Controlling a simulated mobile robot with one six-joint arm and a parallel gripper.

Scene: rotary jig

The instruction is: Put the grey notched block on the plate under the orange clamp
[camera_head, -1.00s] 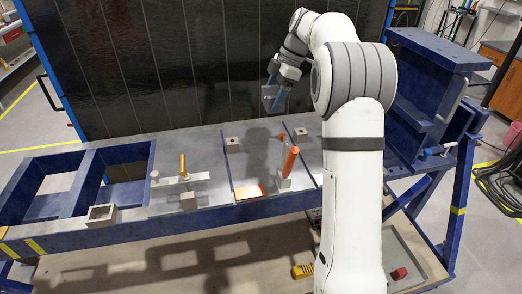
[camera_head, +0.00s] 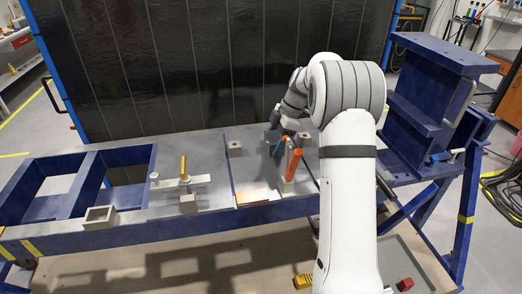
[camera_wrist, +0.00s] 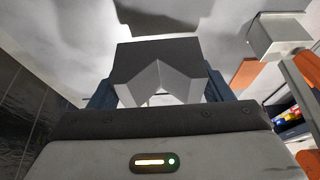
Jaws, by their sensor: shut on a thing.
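The grey notched block (camera_wrist: 158,58) shows in the wrist view between the blue fingers of my gripper (camera_wrist: 160,90), its V notch facing the camera. My gripper (camera_head: 278,147) is shut on it. In the head view my gripper is low over the jig table, just behind and left of the orange clamp (camera_head: 292,165). The block is not clear there, hidden by the gripper and clamp. The clamp's orange handle stands upright. The table section around the clamp lies between dark blue strips; I cannot tell the plate's exact edges.
A yellow-handled clamp (camera_head: 183,168) with a pale bar stands left on the table. A hollow square piece (camera_head: 100,215) sits at the front left edge. Small grey blocks (camera_head: 235,148) stand at the back. A dark panel (camera_head: 220,70) rises behind; a blue frame (camera_head: 435,100) stands right.

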